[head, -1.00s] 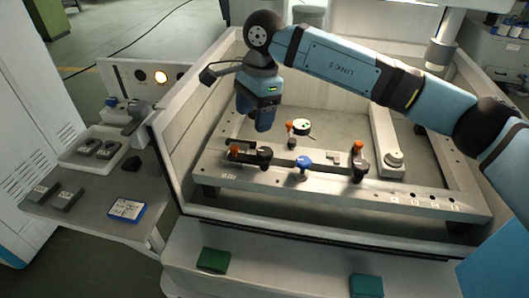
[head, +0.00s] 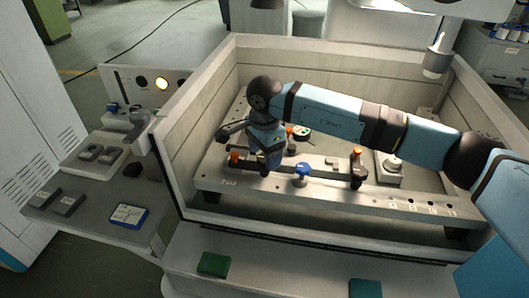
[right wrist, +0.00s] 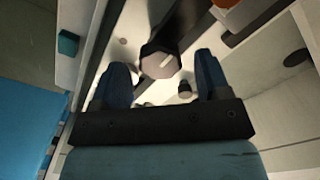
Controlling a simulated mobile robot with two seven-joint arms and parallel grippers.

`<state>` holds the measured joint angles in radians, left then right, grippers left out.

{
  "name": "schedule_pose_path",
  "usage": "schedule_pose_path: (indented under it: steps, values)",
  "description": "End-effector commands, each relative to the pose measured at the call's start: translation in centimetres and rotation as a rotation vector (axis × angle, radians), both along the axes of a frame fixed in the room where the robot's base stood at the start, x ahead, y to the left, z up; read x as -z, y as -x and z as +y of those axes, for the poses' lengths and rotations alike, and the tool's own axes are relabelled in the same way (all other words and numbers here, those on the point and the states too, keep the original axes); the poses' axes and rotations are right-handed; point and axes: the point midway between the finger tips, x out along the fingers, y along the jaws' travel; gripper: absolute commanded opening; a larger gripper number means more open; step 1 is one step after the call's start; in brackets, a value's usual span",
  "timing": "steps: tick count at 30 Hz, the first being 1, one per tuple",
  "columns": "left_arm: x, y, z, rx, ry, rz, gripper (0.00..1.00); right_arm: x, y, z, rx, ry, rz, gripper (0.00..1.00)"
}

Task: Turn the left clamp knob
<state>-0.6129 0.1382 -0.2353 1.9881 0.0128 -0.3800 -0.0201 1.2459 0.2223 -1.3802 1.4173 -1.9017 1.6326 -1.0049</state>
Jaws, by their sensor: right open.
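My right gripper (head: 270,165) reaches down into the tub over the left clamp on the metal frame. In the right wrist view the gripper (right wrist: 161,62) is open. A dark round knob with a grey-pink face and a pale line (right wrist: 160,64) shows between its two blue fingers, with gaps on both sides. In the head view the gripper mostly hides this left clamp knob; the clamp's orange tip (head: 234,157) shows to its left. A blue knob (head: 302,169) stands mid-bar. The black right clamp knob (head: 358,179) stands further right. My left gripper is not in view.
The tub's front wall (head: 320,232) and left wall (head: 180,155) rise around the frame (head: 225,182). A round green-and-black dial (head: 301,133) lies just behind the gripper. A nozzle (head: 437,58) hangs at the upper right. A side table (head: 90,205) stands left.

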Motion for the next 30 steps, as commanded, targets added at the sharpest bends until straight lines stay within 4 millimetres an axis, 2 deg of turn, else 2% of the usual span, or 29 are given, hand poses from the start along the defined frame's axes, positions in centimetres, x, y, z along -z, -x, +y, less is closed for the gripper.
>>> schedule_pose_path:
  steps: [4,12,18,19,30]
  values:
    - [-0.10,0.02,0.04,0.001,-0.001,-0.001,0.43,0.76,0.01,0.02,-0.001,0.000,-0.001,0.70]
    - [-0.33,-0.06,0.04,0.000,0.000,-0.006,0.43,0.89,0.01,0.02,-0.001,0.000,-0.001,0.70]
    - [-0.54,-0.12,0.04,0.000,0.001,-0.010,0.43,0.87,0.03,0.02,-0.001,-0.001,-0.001,0.24]
    - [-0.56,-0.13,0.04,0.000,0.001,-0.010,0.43,0.87,0.03,0.02,-0.001,0.000,0.000,0.20]
    - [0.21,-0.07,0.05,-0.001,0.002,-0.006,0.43,1.05,0.02,0.03,0.053,0.000,0.000,0.20]
